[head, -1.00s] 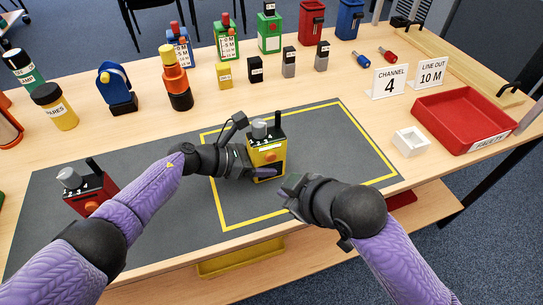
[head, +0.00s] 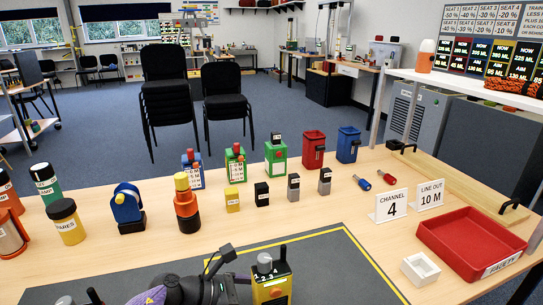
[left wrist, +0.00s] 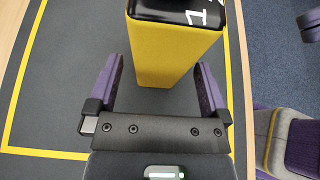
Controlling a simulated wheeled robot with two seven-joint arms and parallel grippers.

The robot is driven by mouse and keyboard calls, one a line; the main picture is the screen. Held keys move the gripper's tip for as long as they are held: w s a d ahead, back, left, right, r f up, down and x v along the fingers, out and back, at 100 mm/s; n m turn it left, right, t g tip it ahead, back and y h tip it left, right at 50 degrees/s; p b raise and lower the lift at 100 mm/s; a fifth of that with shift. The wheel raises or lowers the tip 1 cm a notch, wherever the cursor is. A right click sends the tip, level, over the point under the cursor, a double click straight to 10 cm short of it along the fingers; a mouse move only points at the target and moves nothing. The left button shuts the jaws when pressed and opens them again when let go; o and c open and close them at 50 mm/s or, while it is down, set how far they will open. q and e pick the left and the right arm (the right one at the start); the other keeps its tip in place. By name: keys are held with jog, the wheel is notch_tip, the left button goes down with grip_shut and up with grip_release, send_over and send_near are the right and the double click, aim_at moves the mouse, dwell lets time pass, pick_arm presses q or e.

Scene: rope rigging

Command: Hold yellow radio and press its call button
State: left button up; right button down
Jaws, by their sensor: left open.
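The yellow radio (head: 271,290) stands upright at the bottom edge of the head view, with a grey knob, a black antenna and numbers on its dark top. In the left wrist view the yellow radio (left wrist: 172,55) sits between the two purple fingers of my left gripper (left wrist: 159,62). The fingers are open, with a gap on each side of it. My left gripper (head: 243,288) comes in from the left in the head view. I do not see my right gripper in the head view.
The grey mat (head: 345,275) with a yellow outline lies under the radio. Behind stand several coloured boxes and bottles, including an orange and black bottle (head: 186,208). A white box (head: 420,270), a red tray (head: 470,252) and a channel 4 sign (head: 390,206) are on the right.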

pick_arm(q)
jog(key=shift+p+v, duration=0.9)
jog(key=shift+v, duration=1.6)
jog(key=shift+a+r, duration=0.15)
jog(key=shift+a, duration=0.05)
